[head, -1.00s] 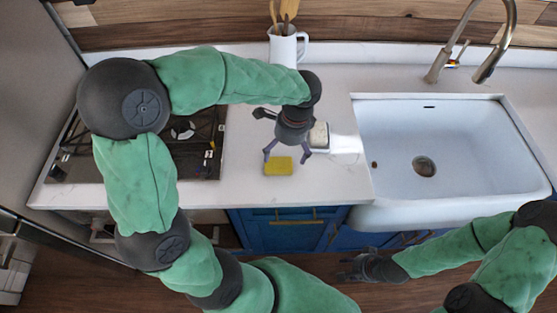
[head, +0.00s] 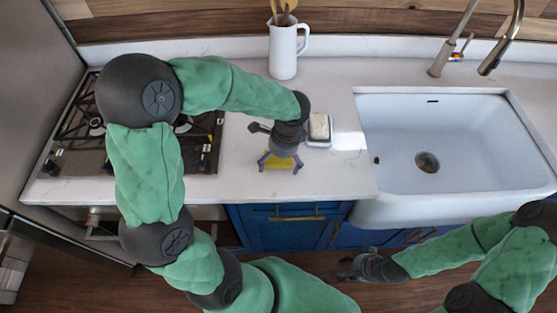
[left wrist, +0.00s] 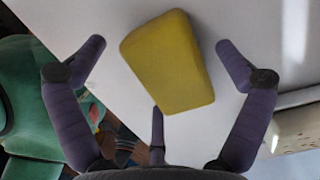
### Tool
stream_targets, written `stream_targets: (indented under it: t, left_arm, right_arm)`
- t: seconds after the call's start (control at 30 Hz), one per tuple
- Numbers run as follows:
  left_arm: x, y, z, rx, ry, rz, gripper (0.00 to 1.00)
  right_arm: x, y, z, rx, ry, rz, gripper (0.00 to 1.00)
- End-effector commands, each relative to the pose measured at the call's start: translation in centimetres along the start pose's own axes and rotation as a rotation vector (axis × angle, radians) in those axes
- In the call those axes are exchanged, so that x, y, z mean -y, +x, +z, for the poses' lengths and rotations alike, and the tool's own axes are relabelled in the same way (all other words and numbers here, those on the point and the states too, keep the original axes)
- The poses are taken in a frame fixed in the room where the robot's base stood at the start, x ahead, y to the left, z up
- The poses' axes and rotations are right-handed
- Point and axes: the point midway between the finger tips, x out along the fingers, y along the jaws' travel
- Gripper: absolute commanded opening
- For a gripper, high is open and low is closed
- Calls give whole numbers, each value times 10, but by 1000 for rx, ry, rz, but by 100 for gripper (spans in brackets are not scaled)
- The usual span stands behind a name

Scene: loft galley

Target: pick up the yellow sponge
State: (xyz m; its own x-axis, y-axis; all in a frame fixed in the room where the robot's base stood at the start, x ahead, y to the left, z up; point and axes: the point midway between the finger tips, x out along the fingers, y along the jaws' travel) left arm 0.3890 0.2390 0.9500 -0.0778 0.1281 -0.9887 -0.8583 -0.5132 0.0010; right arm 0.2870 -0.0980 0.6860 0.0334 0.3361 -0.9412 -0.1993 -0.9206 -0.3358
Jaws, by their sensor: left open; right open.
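The yellow sponge (head: 283,163) lies on the white counter near its front edge. In the head view my left gripper (head: 281,166) is above it and partly hides it, with fingers on both sides. In the left wrist view the sponge (left wrist: 167,62) sits between the spread purple fingers of my left gripper (left wrist: 160,65), and I see gaps between it and the fingers. My left gripper is open and empty. My right gripper (head: 347,268) is low at the front, in front of the blue cabinets, away from the sponge; its fingers are small in view.
A white soap dish (head: 329,139) with a pale bar (head: 319,126) stands right behind the sponge. The white sink (head: 450,140) is at the right, the gas stove (head: 80,150) at the left. A white jug (head: 284,52) with wooden utensils stands at the back.

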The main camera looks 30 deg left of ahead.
Motion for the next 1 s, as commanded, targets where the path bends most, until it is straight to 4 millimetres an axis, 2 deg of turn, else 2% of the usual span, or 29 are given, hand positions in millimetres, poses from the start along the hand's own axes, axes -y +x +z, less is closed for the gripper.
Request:
stream_targets:
  t: [0.87, 0.9, 1.0]
  left_arm:
    - [0, 4, -1, 0, 0, -1, 100]
    - [0, 4, -1, 0, 0, -1, 97]
    - [0, 4, -1, 0, 0, -1, 69]
  right_arm:
    - [0, 0, 0, 0, 0, 0, 45]
    - [0, 0, 0, 0, 0, 0, 45]
    - [0, 0, 0, 0, 0, 0, 45]
